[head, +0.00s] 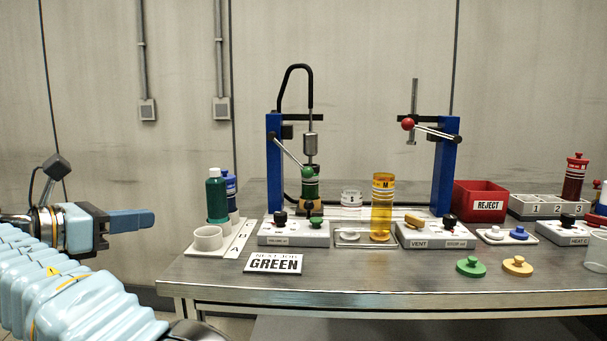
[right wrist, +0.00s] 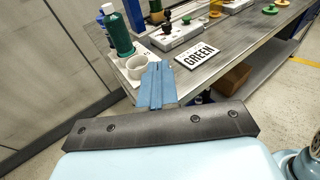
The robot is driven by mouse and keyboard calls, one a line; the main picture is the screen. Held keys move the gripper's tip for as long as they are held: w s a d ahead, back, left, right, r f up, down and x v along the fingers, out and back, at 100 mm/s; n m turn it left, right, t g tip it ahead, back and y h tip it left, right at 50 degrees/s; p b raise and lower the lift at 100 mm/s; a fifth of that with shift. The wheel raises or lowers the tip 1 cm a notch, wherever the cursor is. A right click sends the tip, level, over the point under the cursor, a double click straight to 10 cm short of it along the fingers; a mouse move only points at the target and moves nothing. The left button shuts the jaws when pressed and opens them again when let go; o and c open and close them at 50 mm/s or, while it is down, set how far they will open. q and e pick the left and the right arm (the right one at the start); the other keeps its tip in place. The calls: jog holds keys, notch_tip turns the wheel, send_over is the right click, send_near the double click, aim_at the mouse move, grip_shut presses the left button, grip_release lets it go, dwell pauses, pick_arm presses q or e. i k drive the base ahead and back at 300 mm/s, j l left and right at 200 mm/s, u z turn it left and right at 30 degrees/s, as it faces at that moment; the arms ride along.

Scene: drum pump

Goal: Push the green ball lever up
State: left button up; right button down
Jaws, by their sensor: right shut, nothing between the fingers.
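The green ball (head: 308,172) sits at the end of a thin lever (head: 289,151). The lever slopes down to the right from the left blue post (head: 274,165). The ball is in front of a dark green vessel (head: 310,188), below a metal cylinder (head: 310,145). My right gripper (head: 147,220) is at the left of the head view, short of the bench and well left of the lever. Its blue fingers (right wrist: 157,85) are shut and empty, pointing toward the bottles in the right wrist view. My left gripper is not in view.
A green bottle (head: 216,195), a blue bottle (head: 230,190) and a white cup (head: 208,238) stand between my gripper and the lever. A red-ball lever (head: 408,124) is on the right post. A GREEN sign (head: 274,263) lies in front; the front middle bench is clear.

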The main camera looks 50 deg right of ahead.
aim_at(307, 173)
jog(key=l, duration=0.65)
jog(key=i+l, duration=0.1)
jog(key=l, duration=0.5)
